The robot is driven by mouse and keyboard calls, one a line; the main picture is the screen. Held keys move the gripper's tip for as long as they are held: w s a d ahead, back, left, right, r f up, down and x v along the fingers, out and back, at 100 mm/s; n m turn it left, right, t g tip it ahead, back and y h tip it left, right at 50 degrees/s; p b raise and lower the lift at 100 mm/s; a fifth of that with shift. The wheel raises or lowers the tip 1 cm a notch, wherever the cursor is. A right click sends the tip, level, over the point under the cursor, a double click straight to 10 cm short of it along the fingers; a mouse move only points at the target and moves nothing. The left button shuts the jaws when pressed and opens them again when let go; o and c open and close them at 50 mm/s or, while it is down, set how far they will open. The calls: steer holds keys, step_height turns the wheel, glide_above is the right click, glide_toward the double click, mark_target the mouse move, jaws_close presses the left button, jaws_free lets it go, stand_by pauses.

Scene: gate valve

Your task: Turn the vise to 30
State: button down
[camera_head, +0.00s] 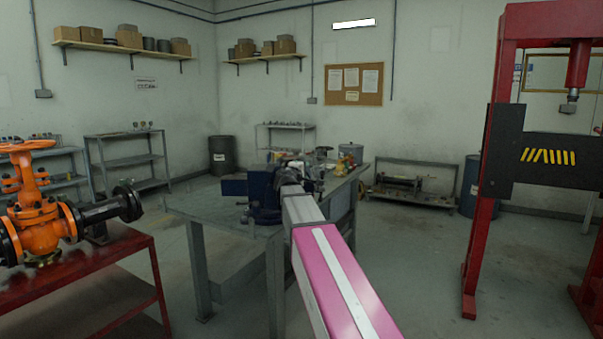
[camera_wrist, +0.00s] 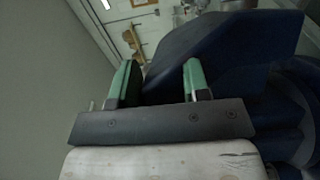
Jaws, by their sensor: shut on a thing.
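The dark blue vise (camera_head: 263,198) is mounted on the near part of a grey metal workbench (camera_head: 225,212). It fills much of the wrist view (camera_wrist: 225,45) as a large dark blue body, beyond and to the right of the fingers. My gripper (camera_wrist: 158,80) has two green-padded fingers with a gap between them, and dark blue vise surface shows in that gap. The gripper is shut on part of the vise; which part exactly cannot be told. In the head view my arm reaches forward to the vise and hides some of it. No angle scale is readable.
An orange gate valve (camera_head: 42,215) stands on a red table (camera_head: 85,282) at the left. A red press (camera_head: 497,140) stands at the right. Small items lie on the bench's far end. Open floor (camera_head: 420,260) lies between bench and press.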

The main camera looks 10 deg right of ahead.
steer(key=shift+w+d+f, duration=0.1)
steer(key=shift+w+d, duration=0.1)
steer(key=shift+d, duration=0.05)
steer(key=shift+n+t+y, duration=0.3)
steer(key=c, duration=0.6)
jaws_free()
steer(key=v, duration=1)
steer(key=shift+s+a, duration=0.25)
steer(key=shift+s, duration=0.05)
